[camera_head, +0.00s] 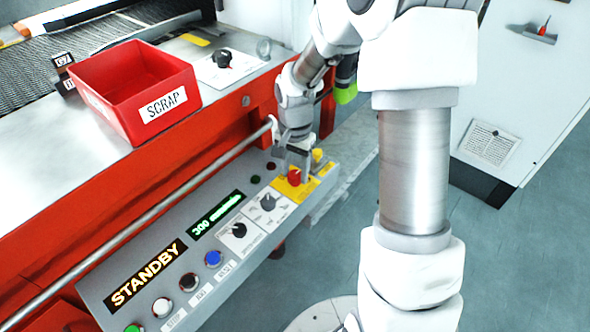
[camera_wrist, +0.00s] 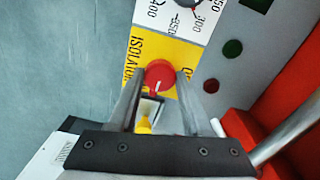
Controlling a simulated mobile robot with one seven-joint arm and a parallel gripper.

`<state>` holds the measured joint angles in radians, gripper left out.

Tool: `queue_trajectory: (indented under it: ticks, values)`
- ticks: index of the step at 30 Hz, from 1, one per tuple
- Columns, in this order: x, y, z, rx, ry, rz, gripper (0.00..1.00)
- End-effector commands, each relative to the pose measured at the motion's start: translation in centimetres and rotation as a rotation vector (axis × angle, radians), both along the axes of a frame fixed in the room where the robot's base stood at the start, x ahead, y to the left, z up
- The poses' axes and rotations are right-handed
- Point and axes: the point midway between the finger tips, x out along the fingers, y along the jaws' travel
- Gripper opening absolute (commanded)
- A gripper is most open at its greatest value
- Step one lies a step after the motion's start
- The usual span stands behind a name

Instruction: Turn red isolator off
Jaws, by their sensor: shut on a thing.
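The red isolator knob (camera_head: 294,177) sits on a yellow plate (camera_head: 283,187) at the far right end of the grey control panel. My gripper (camera_head: 293,160) reaches down onto it from above. In the wrist view the red knob (camera_wrist: 159,75) lies between my two fingers (camera_wrist: 158,92), which are shut on it. The yellow plate (camera_wrist: 143,45) there reads "ISOLATOR"; another label on its right side is partly hidden by a finger. A pale mark shows on the knob's face. A yellow part (camera_wrist: 144,123) shows between the fingers, below the knob.
A red scrap bin (camera_head: 128,93) stands on the metal top behind. A metal rail (camera_head: 150,222) runs along the panel's back edge.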

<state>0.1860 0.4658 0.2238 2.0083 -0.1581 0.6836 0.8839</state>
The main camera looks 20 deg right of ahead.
Motion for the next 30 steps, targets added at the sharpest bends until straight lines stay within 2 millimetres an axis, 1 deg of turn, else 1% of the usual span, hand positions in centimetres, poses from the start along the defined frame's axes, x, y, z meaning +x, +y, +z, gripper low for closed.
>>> queue_trajectory:
  ticks: [1, 2, 8, 14, 20, 30]
  values:
    - [0.01, 0.01, 0.02, 0.0, 0.0, 0.0, 0.05]
    - [0.01, 0.01, 0.02, 0.0, 0.0, 0.0, 0.0]
    - [0.01, 0.01, 0.06, 0.0, 0.0, 0.007, 0.0]
    - [-0.02, 0.03, 0.16, 0.0, 0.001, 0.064, 0.0]
    - [0.01, 0.02, 0.3, 0.0, 0.0, 0.194, 0.0]
    - [-0.03, -0.04, 0.32, 0.0, 0.001, 0.508, 0.0]
